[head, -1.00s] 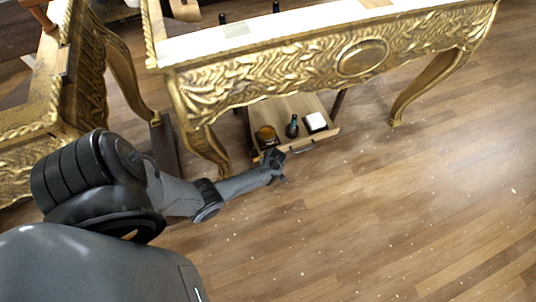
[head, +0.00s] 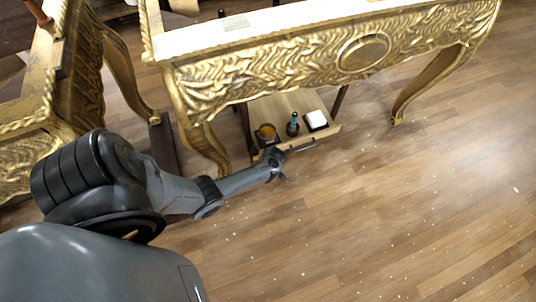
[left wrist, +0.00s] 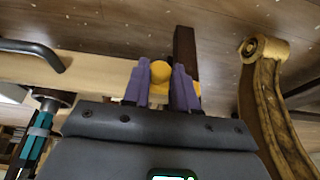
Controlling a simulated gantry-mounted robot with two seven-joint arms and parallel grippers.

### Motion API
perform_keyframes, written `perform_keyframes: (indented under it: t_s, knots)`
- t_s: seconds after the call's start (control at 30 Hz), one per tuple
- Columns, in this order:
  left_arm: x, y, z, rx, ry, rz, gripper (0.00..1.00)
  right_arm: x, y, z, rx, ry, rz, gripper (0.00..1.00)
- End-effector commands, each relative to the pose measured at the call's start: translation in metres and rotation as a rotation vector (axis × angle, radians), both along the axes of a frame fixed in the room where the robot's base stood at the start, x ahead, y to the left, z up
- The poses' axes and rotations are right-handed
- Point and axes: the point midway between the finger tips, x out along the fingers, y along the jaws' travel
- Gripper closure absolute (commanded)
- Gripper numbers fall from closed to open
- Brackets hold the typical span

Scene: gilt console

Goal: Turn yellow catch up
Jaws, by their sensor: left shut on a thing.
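The yellow catch (left wrist: 160,73) shows in the left wrist view as a rounded yellow piece between the purple fingers of my left gripper (left wrist: 163,84). The fingers are shut on it, one on each side, and hide part of it. More yellow shows low between and beside the fingers. I cannot tell which way the catch is turned. In the head view my left gripper (head: 275,163) is at the front left edge of a low wooden tray or drawer (head: 290,107), and the catch is hidden there. My right gripper is not in view.
The tray holds an amber jar (head: 267,133), a dark teal bottle (head: 292,125) and a white block (head: 316,119). A dark handle (head: 301,146) is on its front. A gilt console (head: 290,62) stands above, its carved leg (head: 206,150) left of the tray. Floor in front is clear.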

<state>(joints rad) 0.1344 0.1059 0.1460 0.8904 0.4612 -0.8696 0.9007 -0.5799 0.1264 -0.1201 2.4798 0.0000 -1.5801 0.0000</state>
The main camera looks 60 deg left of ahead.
Motion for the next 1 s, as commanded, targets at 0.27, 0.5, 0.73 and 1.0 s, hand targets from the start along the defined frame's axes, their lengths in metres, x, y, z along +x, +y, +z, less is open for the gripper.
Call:
perform_keyframes:
  t_s: [0.27, 0.5, 0.73, 1.0]
  knots:
    - [-0.002, 0.0, 0.003, -0.005, -0.032, 0.0, 1.0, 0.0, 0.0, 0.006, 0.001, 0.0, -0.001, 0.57]
    - [-0.006, 0.0, 0.011, -0.023, -0.157, 0.004, 1.0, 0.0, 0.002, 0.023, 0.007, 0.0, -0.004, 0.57]
    - [-0.013, 0.001, 0.019, -0.049, -0.354, 0.005, 1.0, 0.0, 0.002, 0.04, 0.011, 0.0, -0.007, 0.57]
    - [-0.024, 0.003, 0.024, -0.083, -0.608, 0.003, 1.0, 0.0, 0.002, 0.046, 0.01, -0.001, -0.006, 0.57]
